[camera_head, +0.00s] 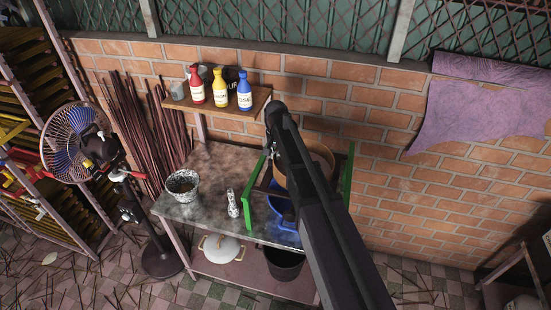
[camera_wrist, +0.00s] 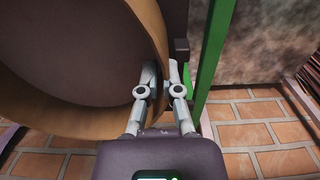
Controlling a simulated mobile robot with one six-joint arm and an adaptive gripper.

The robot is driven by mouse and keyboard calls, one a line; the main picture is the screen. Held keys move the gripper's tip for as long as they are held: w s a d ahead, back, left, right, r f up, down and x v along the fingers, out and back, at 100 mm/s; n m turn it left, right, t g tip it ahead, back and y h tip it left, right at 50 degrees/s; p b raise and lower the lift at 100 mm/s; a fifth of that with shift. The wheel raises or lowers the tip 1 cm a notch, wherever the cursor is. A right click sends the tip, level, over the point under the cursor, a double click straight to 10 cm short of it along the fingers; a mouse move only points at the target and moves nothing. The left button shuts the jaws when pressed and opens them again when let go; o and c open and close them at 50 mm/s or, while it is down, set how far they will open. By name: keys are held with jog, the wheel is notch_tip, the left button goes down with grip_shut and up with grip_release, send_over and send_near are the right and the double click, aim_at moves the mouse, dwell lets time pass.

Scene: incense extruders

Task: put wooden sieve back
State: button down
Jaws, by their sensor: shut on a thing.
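The wooden sieve (camera_head: 281,179), a round tan hoop, is up between two green posts (camera_head: 249,191) above a blue basin (camera_head: 285,216) at the right end of the work table. My arm hides much of it in the head view. In the wrist view the sieve (camera_wrist: 154,24) fills the left side, its rim running between the fingers. My gripper (camera_wrist: 163,84) is shut on that rim. A green post (camera_wrist: 211,55) and a dark bracket stand just right of the fingers; I cannot tell whether the sieve rests on anything.
The table (camera_head: 211,164) bears a speckled pot (camera_head: 183,186) and a small silvery item (camera_head: 233,204). A shelf (camera_head: 224,109) above holds red, yellow and blue bottles. A white lidded pot (camera_head: 221,248) and dark bucket (camera_head: 284,264) are below. A fan (camera_head: 78,142) stands left.

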jog(key=c, duration=0.8)
grip_release()
jog(key=shift+f, duration=0.15)
notch_tip(320, 180, up, 14)
jog(key=p, duration=1.3)
jog(key=shift+d+f, duration=0.1)
jog(key=s+d+n, duration=0.1)
jog(key=s+d, duration=0.5)
jog(key=s, duration=0.5)
jog(key=s+d+n, duration=0.2)
jog(key=s+d, duration=0.5)
jog(key=s, duration=0.5)
jog(key=shift+n, duration=0.3)
jog(key=shift+w+d, duration=0.1)
